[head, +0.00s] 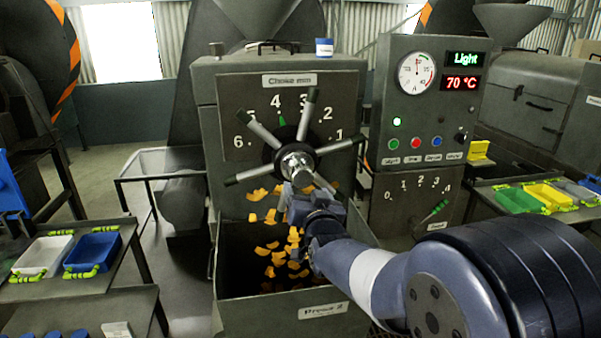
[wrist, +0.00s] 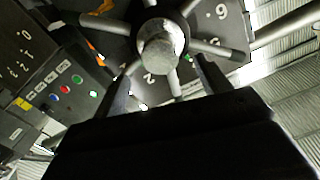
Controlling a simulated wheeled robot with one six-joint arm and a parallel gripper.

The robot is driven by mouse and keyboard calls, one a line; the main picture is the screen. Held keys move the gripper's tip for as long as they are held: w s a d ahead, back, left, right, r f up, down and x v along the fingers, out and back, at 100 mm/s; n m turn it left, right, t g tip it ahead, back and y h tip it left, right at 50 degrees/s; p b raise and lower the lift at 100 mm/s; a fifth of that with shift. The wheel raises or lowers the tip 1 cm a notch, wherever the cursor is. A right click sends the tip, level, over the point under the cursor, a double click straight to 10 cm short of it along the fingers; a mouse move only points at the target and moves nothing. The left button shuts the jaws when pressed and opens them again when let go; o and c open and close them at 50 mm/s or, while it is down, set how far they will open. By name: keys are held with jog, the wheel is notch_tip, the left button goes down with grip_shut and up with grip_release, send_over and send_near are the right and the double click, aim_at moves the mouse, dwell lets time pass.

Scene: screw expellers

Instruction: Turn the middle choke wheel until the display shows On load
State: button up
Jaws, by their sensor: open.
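The choke wheel (head: 297,163) is on the front of the grey press marked "Choke mm", with a silver hub and several grey spokes with dark tips. A green pointer above it stands near 4 on the 1 to 6 scale. The display (head: 464,59) reads "Light" in green, with 70 °C in red below. My gripper (head: 314,204) is at the wheel's lower right, just below the hub, and hides a lower spoke. In the wrist view my open fingers (wrist: 165,84) lie either side of a short-looking spoke below the hub (wrist: 160,45). I cannot tell whether they touch it.
Orange flakes (head: 285,255) fall into the open bin of Press 2 (head: 323,311) below the wheel. The control box (head: 427,110) with gauge and buttons stands close on the right. Tables with trays are at left (head: 70,290) and right. A small blue-white cup (head: 324,47) sits on top.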

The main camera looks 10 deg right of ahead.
aim_at(302, 181)
jog(key=w+p, duration=0.1)
jog(key=w, duration=0.2)
jog(key=w+p, duration=0.1)
jog(key=w, duration=0.2)
jog(key=w+p, duration=0.1)
jog(key=w, duration=0.2)
jog(key=shift+w+a, duration=0.15)
jog(key=shift+a, duration=0.1)
jog(key=shift+c, duration=0.2)
jog(key=shift+f, duration=0.1)
jog(key=c, duration=1.3)
